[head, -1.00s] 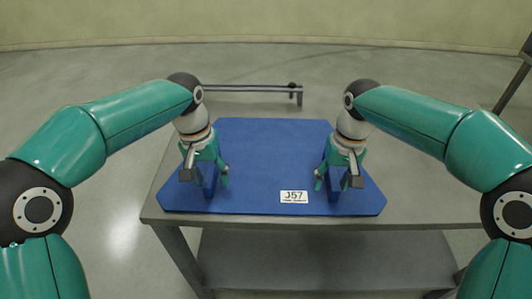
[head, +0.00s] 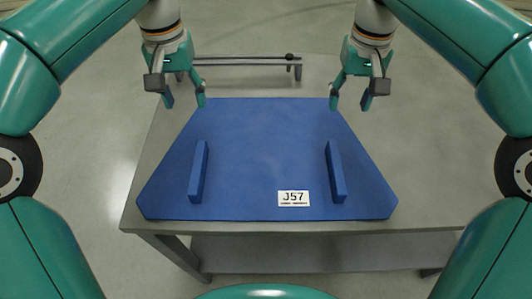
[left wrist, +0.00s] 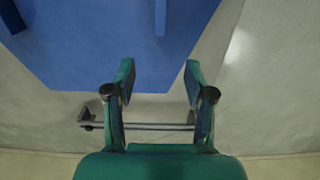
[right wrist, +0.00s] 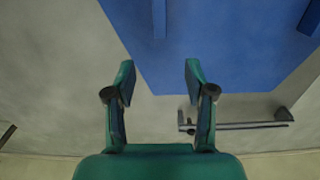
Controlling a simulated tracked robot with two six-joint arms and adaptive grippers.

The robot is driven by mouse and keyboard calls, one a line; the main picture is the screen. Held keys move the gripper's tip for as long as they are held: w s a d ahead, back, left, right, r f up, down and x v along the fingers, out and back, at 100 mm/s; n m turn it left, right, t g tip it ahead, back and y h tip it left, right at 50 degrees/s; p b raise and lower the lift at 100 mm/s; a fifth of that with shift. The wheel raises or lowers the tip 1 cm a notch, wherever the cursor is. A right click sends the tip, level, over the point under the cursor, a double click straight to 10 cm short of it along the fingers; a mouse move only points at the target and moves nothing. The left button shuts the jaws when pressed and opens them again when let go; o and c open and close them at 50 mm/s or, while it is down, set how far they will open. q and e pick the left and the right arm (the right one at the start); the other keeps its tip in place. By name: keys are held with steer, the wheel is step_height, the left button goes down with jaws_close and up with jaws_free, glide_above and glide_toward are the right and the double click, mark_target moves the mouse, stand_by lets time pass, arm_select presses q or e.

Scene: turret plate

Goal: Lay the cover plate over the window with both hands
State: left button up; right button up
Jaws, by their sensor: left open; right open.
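The blue cover plate (head: 265,150) lies flat on the grey table, with a white J57 label (head: 293,198) near its front edge. Its left handle (head: 199,172) and right handle (head: 335,172) stand up and are free of my grippers. My left gripper (head: 185,98) is open and empty, raised by the plate's far left corner. My right gripper (head: 351,100) is open and empty, raised by the far right corner. Both wrist views show empty jaws, with the plate in the left wrist view (left wrist: 85,45) and the right wrist view (right wrist: 205,50). No window opening shows; I cannot tell what is under the plate.
The grey table (head: 410,205) has bare top on both sides of the plate. A thin dark rail (head: 245,61) on short posts stands behind the plate's far edge. A lower shelf (head: 300,253) shows under the tabletop.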

mark_target(200, 146)
arm_select(q)
steer(key=shift+f, duration=0.15)
arm_select(e)
steer(key=shift+f, duration=0.15)
arm_select(q)
step_height(200, 146, down, 17)
steer(key=shift+r, duration=0.15)
arm_select(e)
step_height(200, 146, down, 17)
steer(key=shift+r, duration=0.15)
arm_select(q)
steer(key=shift+c, duration=0.2)
jaws_close()
arm_select(e)
jaws_close()
arm_select(q)
steer(key=shift+r, duration=0.1)
arm_select(e)
steer(key=shift+r, duration=0.1)
